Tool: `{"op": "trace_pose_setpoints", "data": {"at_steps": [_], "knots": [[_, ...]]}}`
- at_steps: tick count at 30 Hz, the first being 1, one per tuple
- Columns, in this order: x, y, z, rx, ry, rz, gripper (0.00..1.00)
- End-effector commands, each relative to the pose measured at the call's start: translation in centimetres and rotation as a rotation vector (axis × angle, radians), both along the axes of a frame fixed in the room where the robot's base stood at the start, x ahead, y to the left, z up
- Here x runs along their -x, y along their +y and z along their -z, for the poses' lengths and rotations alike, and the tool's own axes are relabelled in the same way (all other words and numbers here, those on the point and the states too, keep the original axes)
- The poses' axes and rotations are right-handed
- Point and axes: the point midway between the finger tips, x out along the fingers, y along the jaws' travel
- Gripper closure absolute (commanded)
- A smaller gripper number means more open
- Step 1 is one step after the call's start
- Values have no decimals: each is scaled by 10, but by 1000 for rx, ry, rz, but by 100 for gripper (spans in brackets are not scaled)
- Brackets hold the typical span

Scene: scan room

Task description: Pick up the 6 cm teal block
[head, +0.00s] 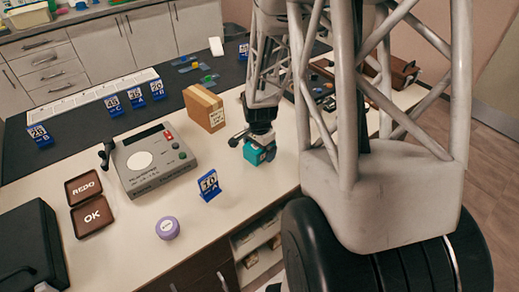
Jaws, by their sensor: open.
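The teal block (252,156) sits on the white countertop near its front edge, in the middle of the head view. My gripper (254,142) is right above it, pointing down, with its fingers close around the top of the block. The jaws are open. Part of the block's upper side is hidden by the gripper, and I cannot tell whether the fingers touch it.
A cardboard box (204,107) stands just behind left of the block. A blue number stand (208,185) and a purple round item (168,228) are nearer the front. A grey device (152,160) and brown REDO and OK trays (84,186) lie left.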

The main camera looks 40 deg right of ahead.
Motion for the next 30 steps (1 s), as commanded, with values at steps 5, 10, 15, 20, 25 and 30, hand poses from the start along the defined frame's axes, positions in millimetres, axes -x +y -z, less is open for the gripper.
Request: {"op": "trace_pose_setpoints", "data": {"at_steps": [5,10,15,20,25,30], "knots": [[0,0,0,0,0,0,0],[0,0,0,0,0,0,17],[0,0,0,0,0,0,43],[0,0,0,0,0,0,66],[0,0,-1,0,0,0,66],[0,0,-2,0,-1,0,66]]}}
